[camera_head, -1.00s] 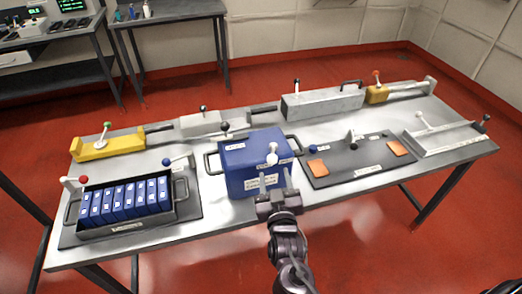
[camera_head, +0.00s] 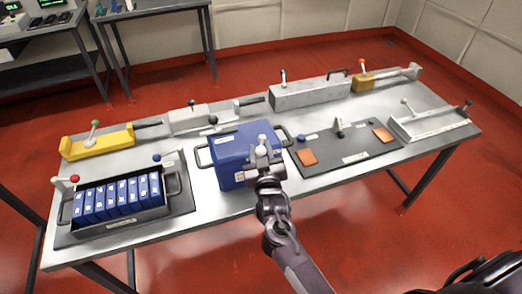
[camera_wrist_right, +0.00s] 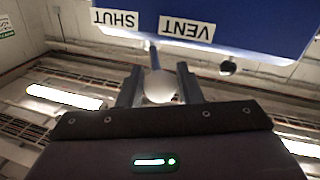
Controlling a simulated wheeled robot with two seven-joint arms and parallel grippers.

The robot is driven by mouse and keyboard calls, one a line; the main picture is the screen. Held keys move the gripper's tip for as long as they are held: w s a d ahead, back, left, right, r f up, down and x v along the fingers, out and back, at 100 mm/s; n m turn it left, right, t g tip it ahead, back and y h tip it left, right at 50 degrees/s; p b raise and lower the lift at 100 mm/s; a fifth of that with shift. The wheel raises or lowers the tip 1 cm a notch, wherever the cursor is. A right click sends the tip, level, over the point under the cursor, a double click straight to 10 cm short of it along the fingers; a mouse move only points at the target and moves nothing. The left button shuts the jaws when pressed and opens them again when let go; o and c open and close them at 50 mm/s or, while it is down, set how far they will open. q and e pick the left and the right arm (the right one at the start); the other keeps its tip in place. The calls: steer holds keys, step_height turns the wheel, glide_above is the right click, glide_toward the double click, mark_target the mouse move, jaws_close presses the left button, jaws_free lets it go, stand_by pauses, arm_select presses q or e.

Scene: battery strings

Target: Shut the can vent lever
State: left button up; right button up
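The blue can (camera_head: 230,172) stands near the table's front middle. Its vent lever has a white ball knob (camera_head: 262,139) on a thin rod. My right gripper (camera_head: 264,158) is at the can's front, over the lever. In the right wrist view its two fingers (camera_wrist_right: 160,80) stand on either side of the white knob (camera_wrist_right: 160,90) and appear to touch it. The rod (camera_wrist_right: 153,55) runs back towards the can. The SHUT label (camera_wrist_right: 115,19) and the VENT label (camera_wrist_right: 187,28) show upside down on the can. My left gripper is not in view.
A tray (camera_head: 120,222) of blue cells stands left of the can. A dark board (camera_head: 330,160) with orange pads lies to its right. A yellow fixture (camera_head: 105,142) and grey fixtures (camera_head: 310,93) line the back. The floor before the table is clear.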

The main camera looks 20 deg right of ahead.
jaws_close()
